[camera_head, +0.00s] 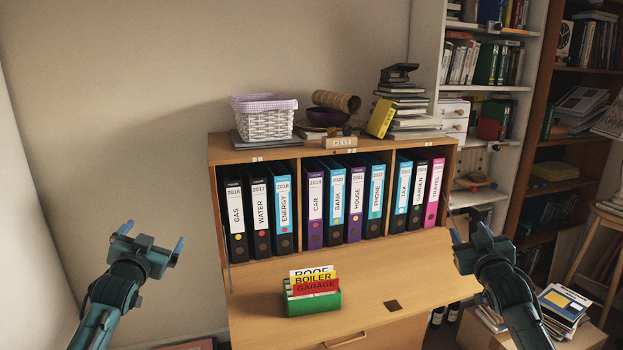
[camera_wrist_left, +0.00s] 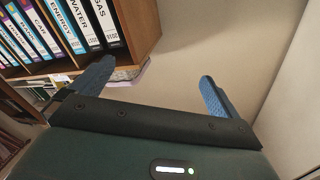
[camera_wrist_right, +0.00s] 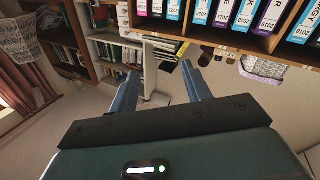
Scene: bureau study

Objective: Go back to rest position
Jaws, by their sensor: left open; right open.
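My left gripper (camera_head: 153,240) is open and empty, raised in front of the bare wall left of the bureau. Its two blue fingers stand wide apart in the left wrist view (camera_wrist_left: 155,90). My right gripper (camera_head: 471,232) is open and empty, raised at the right edge of the bureau. Its spread fingers also show in the right wrist view (camera_wrist_right: 162,90). Neither gripper touches anything that I can see. The wooden bureau (camera_head: 410,262) stands between them with its flap folded down.
Several labelled binders (camera_head: 315,208) stand in the bureau's compartments. A green box (camera_head: 313,303) with cards sits on the flap. A white basket (camera_head: 264,122) and stacked books (camera_head: 411,108) are on top. Bookshelves (camera_head: 562,140) and a cardboard box (camera_head: 484,333) are at right.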

